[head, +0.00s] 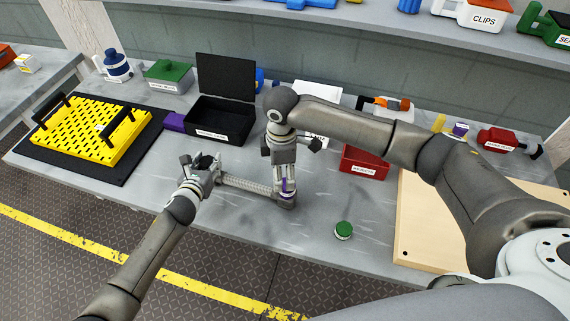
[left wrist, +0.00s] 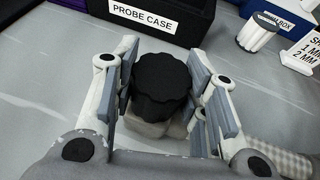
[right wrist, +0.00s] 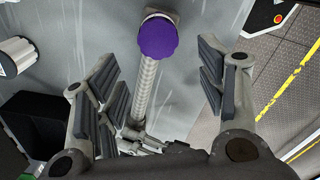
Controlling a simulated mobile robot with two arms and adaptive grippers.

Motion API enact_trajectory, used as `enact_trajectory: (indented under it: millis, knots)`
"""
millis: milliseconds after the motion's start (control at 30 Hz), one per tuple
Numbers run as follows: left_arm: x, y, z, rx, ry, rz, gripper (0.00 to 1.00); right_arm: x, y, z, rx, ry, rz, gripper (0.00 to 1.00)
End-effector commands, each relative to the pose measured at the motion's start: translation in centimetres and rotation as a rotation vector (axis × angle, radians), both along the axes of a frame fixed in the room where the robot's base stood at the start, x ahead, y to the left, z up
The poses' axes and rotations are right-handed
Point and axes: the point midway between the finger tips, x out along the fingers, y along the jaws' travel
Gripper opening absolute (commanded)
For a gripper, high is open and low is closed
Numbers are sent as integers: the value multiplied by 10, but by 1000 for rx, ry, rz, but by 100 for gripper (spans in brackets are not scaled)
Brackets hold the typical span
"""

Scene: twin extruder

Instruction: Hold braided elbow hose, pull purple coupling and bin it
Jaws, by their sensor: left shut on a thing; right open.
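The braided elbow hose (head: 245,185) lies low over the grey bench, between my two grippers. It also shows in the right wrist view (right wrist: 147,85). My left gripper (head: 206,172) is shut on the hose's left end, and a black ribbed cap (left wrist: 161,82) stands between its fingers. The purple coupling (right wrist: 158,38) is on the hose's other end. In the head view the coupling (head: 287,186) is partly hidden by my right gripper (head: 284,192). My right gripper is open, pointing down over that end, with its fingers apart on either side and not visibly touching the coupling.
A red labelled bin (head: 365,162) stands right of my right gripper. An open black probe case (head: 220,122) stands behind my left gripper. A yellow perforated tray (head: 92,132) is at left. A wooden board (head: 420,235) lies at right.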

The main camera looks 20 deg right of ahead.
Motion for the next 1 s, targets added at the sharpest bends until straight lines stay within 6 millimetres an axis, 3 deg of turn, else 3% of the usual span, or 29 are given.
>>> enact_trajectory:
  millis: [233, 467, 667, 1000]
  knots:
    - [-4, 0, -8, 4, 12, -1, 2, -3, -2, 31, 1, -3, 242, 65]
    - [-5, 0, -9, 5, 14, -1, 2, -5, -8, 37, -3, 0, 324, 65]
    - [-5, 0, -9, 6, 15, -1, 2, -6, -8, 10, -4, 4, 325, 65]
    - [-5, 0, -10, 6, 16, 0, 2, -5, -7, -53, -3, 3, 325, 65]
